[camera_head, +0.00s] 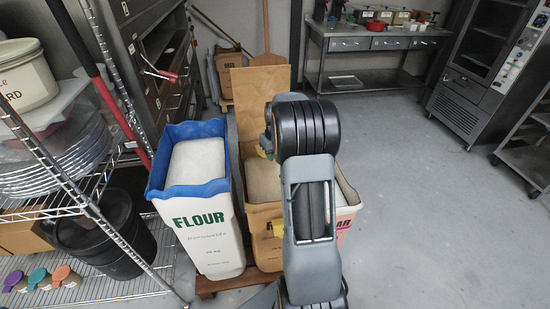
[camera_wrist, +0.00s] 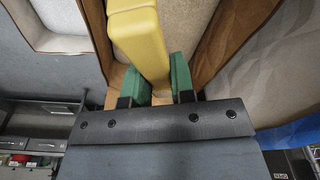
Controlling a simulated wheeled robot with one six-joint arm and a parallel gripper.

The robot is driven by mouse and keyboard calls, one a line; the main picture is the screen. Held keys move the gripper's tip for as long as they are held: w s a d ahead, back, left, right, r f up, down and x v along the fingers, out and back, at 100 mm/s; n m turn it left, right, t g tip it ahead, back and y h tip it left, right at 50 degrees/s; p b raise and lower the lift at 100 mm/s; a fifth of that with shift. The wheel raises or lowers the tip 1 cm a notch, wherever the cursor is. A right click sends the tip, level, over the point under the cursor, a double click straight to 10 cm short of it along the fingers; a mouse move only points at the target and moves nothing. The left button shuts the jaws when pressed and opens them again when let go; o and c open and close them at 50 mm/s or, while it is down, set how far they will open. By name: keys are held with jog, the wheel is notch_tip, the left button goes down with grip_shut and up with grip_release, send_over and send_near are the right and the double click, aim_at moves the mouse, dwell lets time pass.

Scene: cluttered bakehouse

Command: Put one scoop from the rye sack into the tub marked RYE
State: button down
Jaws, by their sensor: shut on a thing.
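The rye sack (camera_head: 262,212) is a brown open sack between the flour sack and the sugar sack, its label mostly hidden by my arm. Its pale tan contents (camera_head: 262,180) show at the top. In the wrist view, my gripper (camera_wrist: 160,88) is shut on the yellow scoop (camera_wrist: 138,38), with green fingertips on either side of it. The scoop reaches over or into the sack, whose brown wall (camera_wrist: 236,38) stands beside it. The scoop's far end is out of frame, so I cannot tell whether it holds rye. I cannot make out a tub marked RYE.
The blue-rimmed flour sack (camera_head: 208,215) stands left of the rye sack, and the sugar sack (camera_head: 349,213) right. A wire shelf (camera_head: 110,285) with a tub (camera_head: 25,80) is at left. Several small tubs stand on the back bench (camera_head: 395,33). The floor (camera_head: 440,220) at right is clear.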

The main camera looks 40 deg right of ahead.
jog(key=shift+s+f+t+b, duration=0.4)
jog(key=shift+t+b, duration=0.4)
jog(key=shift+b, duration=1.35)
jog(key=shift+s+t+b, duration=0.2)
jog(key=shift+t+b, duration=0.2)
jog(key=shift+b, duration=0.8)
jog(key=shift+s+t+b, duration=0.15)
jog(key=shift+t+b, duration=0.25)
jog(key=shift+b, duration=0.6)
jog(key=shift+a+r, duration=0.1)
jog(key=shift+r, duration=0.05)
